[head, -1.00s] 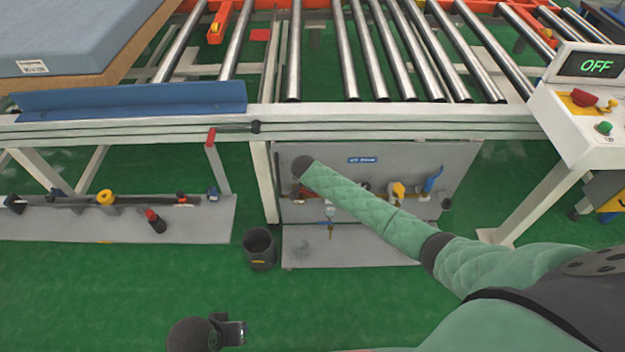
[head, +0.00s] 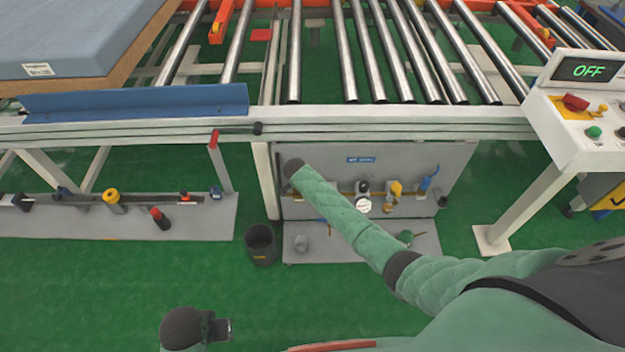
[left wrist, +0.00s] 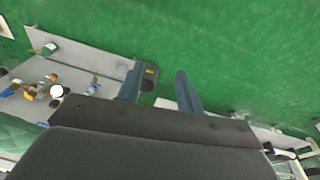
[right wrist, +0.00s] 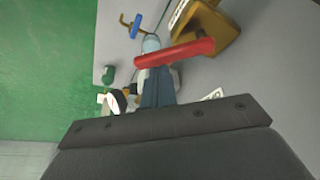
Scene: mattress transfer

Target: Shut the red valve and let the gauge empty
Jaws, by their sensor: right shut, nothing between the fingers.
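A red lever handle (right wrist: 178,53) lies across the picture in the right wrist view, beside a brass-coloured body (right wrist: 207,32). In the head view my right arm hides it. The shut, empty fingers of my right gripper (right wrist: 156,76) are close to the lever; I cannot tell whether they touch it. A gauge with a white dial (head: 363,204) is on the grey panel, and it also shows in the left wrist view (left wrist: 57,91). Its needle is too small to read. My left gripper (left wrist: 156,78) is open and empty, low in front of the panel.
A blue wheel (right wrist: 135,26) is beyond the lever. A yellow valve (head: 394,189) and a blue handle (head: 428,178) are right of the gauge. A dark bucket (head: 261,244) stands left of the panel's base. The roller conveyor frame (head: 330,128) runs above. Green floor in front is open.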

